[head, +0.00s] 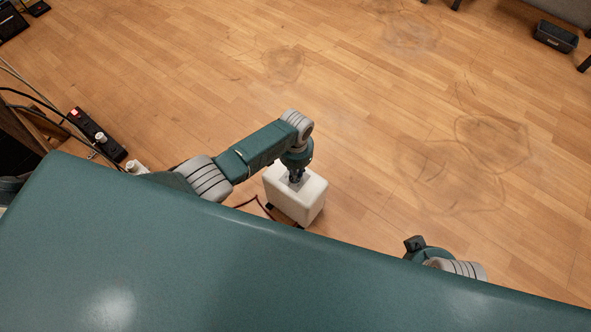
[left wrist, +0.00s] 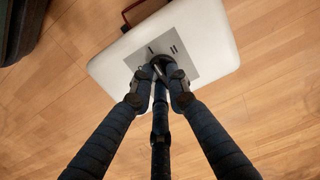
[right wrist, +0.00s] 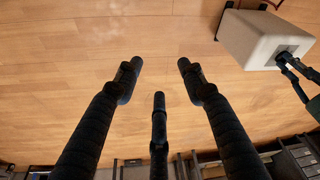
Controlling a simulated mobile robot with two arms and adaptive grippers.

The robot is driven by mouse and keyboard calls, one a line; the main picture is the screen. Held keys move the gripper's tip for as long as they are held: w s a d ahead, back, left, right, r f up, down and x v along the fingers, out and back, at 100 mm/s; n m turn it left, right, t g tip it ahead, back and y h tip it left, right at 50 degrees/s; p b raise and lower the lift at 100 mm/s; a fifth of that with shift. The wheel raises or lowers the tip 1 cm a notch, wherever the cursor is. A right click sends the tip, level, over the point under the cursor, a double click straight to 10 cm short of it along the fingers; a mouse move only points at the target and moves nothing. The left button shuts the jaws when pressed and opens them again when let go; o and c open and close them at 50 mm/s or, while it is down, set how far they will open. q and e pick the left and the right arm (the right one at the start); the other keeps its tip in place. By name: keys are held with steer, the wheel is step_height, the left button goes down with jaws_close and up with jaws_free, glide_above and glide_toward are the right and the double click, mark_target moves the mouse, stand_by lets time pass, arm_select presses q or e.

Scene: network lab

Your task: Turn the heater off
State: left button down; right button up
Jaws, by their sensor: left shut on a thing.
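The heater (head: 297,205) is a white box with rounded edges standing on the wooden floor. Its top with a grey control panel (left wrist: 193,56) faces my left wrist camera. My left gripper (head: 296,177) points down at the panel, and in the left wrist view its fingers (left wrist: 159,74) are closed together on a small knob (left wrist: 160,68), mostly hidden between the fingertips. My right gripper (right wrist: 159,78) is open and empty, apart from the heater (right wrist: 262,38), which shows at the upper right of that view.
A dark cord (head: 255,204) runs on the floor beside the heater. A power strip (head: 98,134) with plugs and cables lies at the left. A dark box (head: 556,37) stands at the far right. The floor beyond the heater is clear.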

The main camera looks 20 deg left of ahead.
arm_select(q)
steer(key=n+p, duration=0.1)
steer(key=n, duration=0.4)
steer(key=shift+w+d+n+p, duration=0.1)
steer(key=shift+n+p, duration=0.2)
steer(key=shift+p, duration=0.05)
steer(key=n, duration=0.2)
steer(key=shift+n, duration=0.3)
steer(key=shift+w+n+p, duration=0.15)
steer(key=shift+n+p, duration=0.25)
steer(key=shift+n, duration=1.4)
arm_select(e)
step_height(320, 180, down, 10)
steer(key=s, duration=0.1)
steer(key=shift+f+g, duration=0.25)
steer(key=shift+g, duration=0.05)
steer(key=shift+a, duration=0.1)
arm_select(q)
steer(key=c, duration=1.7)
jaws_free()
arm_select(e)
steer(key=shift+w, duration=0.2)
arm_select(q)
steer(key=shift+r, duration=0.15)
